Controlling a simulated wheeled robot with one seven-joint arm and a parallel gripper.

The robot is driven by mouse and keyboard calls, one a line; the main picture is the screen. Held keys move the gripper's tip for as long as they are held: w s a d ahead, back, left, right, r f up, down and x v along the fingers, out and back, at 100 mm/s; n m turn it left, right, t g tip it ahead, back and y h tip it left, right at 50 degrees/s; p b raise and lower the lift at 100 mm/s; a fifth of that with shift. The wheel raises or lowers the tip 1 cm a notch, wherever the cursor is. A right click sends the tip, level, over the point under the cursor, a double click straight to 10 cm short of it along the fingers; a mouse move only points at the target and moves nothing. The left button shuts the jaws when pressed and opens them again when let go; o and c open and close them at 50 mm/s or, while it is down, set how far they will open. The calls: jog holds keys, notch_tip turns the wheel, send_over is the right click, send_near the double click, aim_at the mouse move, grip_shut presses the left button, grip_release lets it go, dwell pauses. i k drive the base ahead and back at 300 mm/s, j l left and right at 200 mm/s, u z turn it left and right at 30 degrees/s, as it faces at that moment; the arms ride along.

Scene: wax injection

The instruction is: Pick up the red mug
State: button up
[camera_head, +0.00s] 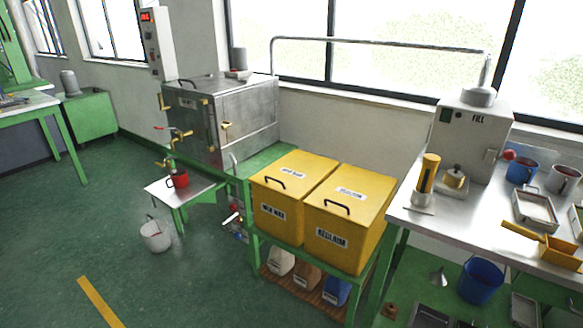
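The red mug (178,179) stands upright on a small low white-topped table (196,190) left of centre. It sits just in front of the metal wax tank (245,115), below a brass tap. My gripper is not in view, and no part of my arm shows. Nothing visible is holding the mug.
A white bucket (156,236) stands on the floor in front of the small table. Two yellow bins (340,222) sit on a green stand to the right. A workbench (440,218) with a blue mug (521,170) is at far right. Open green floor (70,230) lies at left.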

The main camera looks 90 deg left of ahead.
aim_at(180, 177)
jog(key=u, duration=3.8)
jog(key=i+j+z, duration=0.15)
jog(key=i+j, duration=0.15)
jog(key=i+j+z, duration=0.1)
jog(key=i+j, duration=0.25)
jog(key=i+j+z, duration=0.15)
jog(key=i+j, duration=0.2)
jog(key=i+j+z, duration=0.1)
jog(key=i+j, duration=0.25)
jog(key=i+j+z, duration=0.15)
jog(key=i+j, duration=0.15)
jog(key=j, duration=0.2)
jog(key=i+j+z, duration=0.1)
jog(key=i+j, duration=0.15)
jog(key=j, duration=0.25)
jog(key=i+j+z, duration=0.15)
jog(key=i+j, duration=0.15)
jog(key=j, duration=0.15)
jog(key=i+j, duration=0.15)
jog(key=i, duration=0.4)
jog(key=u, duration=0.05)
